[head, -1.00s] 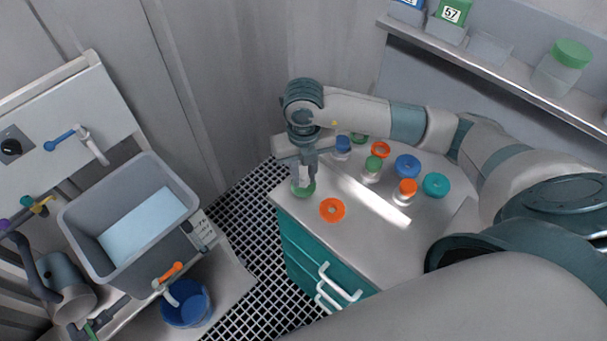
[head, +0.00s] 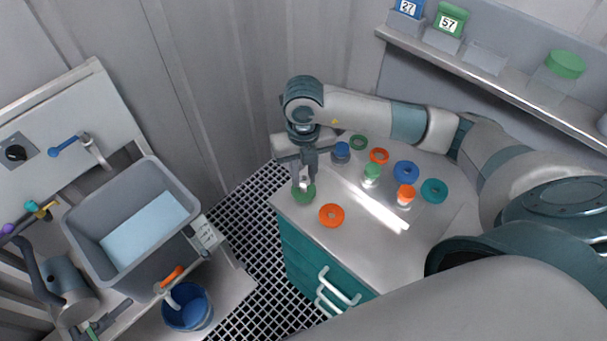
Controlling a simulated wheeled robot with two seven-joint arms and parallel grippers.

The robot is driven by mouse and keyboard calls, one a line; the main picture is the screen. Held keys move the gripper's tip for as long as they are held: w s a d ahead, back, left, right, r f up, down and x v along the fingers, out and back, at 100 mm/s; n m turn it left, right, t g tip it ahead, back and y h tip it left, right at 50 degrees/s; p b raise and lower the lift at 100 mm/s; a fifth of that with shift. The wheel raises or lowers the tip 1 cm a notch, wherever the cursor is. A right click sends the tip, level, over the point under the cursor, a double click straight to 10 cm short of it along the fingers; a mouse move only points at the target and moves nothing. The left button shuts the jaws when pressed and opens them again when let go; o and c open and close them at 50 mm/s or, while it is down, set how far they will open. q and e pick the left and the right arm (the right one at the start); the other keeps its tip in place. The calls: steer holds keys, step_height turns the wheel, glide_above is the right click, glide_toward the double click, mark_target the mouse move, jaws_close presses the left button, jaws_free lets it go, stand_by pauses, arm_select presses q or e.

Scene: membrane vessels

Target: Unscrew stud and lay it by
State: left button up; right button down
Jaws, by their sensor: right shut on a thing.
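My right gripper (head: 304,182) points down at the near left corner of the bench top, over a green round piece (head: 304,196). It is shut on a small pale piece, which looks like the stud; the fingers hide most of it. I cannot tell whether the pale piece is still joined to the green piece below. An orange ring (head: 331,215) lies flat just right of the gripper. My left gripper is not in view.
Behind stand blue-topped (head: 342,149), green-topped (head: 372,171) and orange-topped (head: 405,193) vessels. Green (head: 358,142), red-orange (head: 379,156), blue (head: 406,172) and teal (head: 434,191) rings lie among them. The bench's front middle is clear. A grey sink (head: 80,225) is at left.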

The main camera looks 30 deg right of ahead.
steer(key=shift+r+p, duration=1.1)
steer(key=shift+r, duration=1)
steer(key=shift+s, duration=0.1)
